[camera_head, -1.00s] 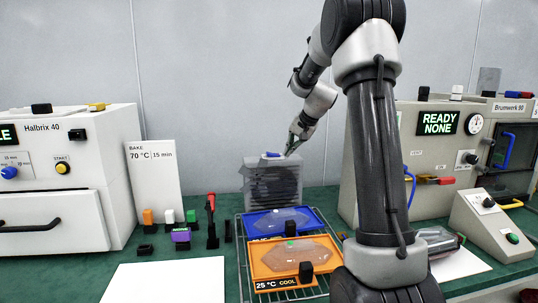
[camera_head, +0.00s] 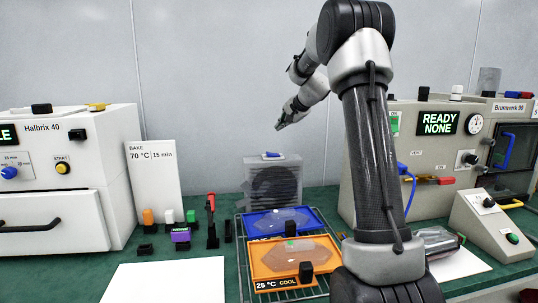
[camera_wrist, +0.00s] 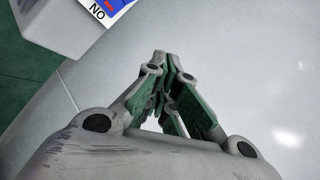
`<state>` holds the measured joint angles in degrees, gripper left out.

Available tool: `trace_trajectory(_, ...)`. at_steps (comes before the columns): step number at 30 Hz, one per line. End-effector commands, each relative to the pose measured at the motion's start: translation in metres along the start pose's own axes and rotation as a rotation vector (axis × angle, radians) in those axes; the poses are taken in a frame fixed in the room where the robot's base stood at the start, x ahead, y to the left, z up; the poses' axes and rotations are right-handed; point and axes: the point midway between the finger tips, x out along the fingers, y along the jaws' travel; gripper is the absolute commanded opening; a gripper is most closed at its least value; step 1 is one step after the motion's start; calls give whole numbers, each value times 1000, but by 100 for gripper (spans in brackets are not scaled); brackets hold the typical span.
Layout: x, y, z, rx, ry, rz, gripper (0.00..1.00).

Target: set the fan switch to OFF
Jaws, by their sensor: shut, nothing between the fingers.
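The fan (camera_head: 272,185) is a grey, boxy unit with a dark round rotor, standing behind the rack. A small blue switch (camera_head: 271,154) sits on its top. My gripper (camera_head: 279,125) is above the fan's top, apart from the switch, in front of the grey wall. In the wrist view my gripper (camera_wrist: 160,60) has its green-padded fingers together and holds nothing.
A wire rack in front of the fan holds a blue tray (camera_head: 310,219) and an orange tray (camera_head: 257,262). A white oven (camera_head: 60,180) stands left, a grey machine (camera_head: 412,150) right. A bake card (camera_head: 152,185) and several small blocks stand left of the rack.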

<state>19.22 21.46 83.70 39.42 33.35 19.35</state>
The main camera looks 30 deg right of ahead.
Motion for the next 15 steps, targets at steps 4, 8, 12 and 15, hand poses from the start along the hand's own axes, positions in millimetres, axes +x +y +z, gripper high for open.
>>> trace_trajectory(4, 12, 9, 9, 2, -2, 1, 0)
trace_trajectory(8, 25, 19, 19, 1, -2, 1, 0)
trace_trajectory(12, 39, 29, 29, 1, -2, 3, 0)
trace_trajectory(15, 46, 34, 34, 0, -1, 1, 0)
